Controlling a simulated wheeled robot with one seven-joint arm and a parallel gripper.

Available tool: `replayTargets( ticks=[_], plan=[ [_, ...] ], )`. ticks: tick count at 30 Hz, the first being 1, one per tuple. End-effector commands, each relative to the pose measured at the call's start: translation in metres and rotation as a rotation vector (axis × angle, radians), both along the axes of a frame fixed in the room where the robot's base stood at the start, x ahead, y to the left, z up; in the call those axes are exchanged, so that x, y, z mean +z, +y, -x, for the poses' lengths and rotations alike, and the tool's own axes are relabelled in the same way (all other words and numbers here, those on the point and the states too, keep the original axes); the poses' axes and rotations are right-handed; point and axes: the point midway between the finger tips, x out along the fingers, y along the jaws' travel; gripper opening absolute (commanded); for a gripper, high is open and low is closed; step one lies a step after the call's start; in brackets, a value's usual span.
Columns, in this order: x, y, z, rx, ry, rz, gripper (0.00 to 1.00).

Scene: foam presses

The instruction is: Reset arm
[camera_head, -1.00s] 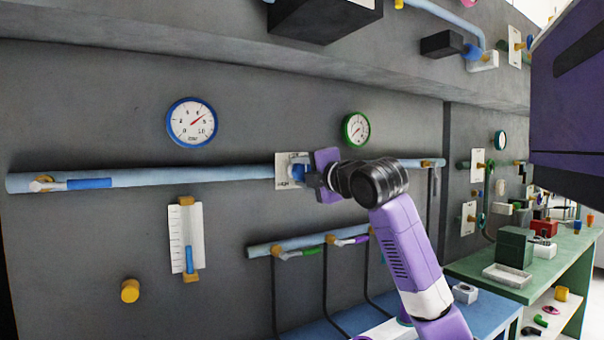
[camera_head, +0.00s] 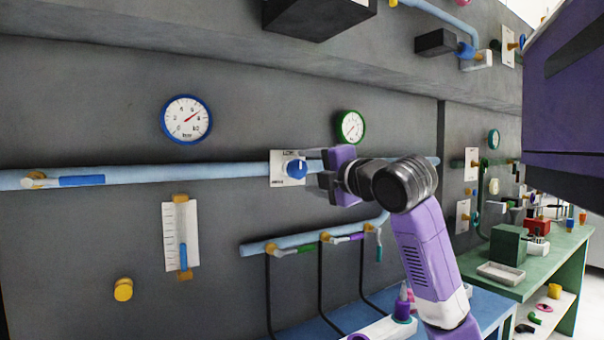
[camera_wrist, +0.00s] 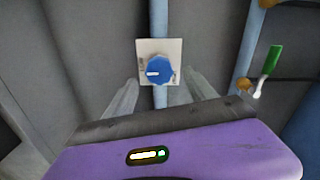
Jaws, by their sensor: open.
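My gripper (camera_head: 318,178) is open and empty in front of the grey wall. Its two fingers (camera_wrist: 160,98) show apart in the wrist view, on either side of the pipe. A blue knob (camera_head: 297,169) on a white plate (camera_head: 279,168) sits on the long light-blue pipe, just left of my gripper and clear of it. The knob (camera_wrist: 159,71) also shows in the wrist view, beyond the fingertips, with a white pointer mark. The plate's lettering is too small to read.
A blue-rimmed gauge (camera_head: 186,119) and a green-rimmed gauge (camera_head: 351,127) hang above the pipe. Below it are a lower pipe (camera_head: 300,239) with small valve handles and a white scale (camera_head: 181,235). A green bench (camera_head: 545,262) stands at right.

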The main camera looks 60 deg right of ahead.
Motion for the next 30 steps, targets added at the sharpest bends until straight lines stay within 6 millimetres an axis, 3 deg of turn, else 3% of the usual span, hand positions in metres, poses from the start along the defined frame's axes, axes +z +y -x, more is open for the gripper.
replayTargets(
  ticks=[6,26,30],
  plan=[
    [0.000,0.008,0.013,0.001,0.000,0.000,0.65],
    [0.001,0.008,0.013,0.001,-0.012,-0.017,0.65],
    [0.019,0.012,0.012,0.019,-0.133,-0.068,0.65]
  ],
)
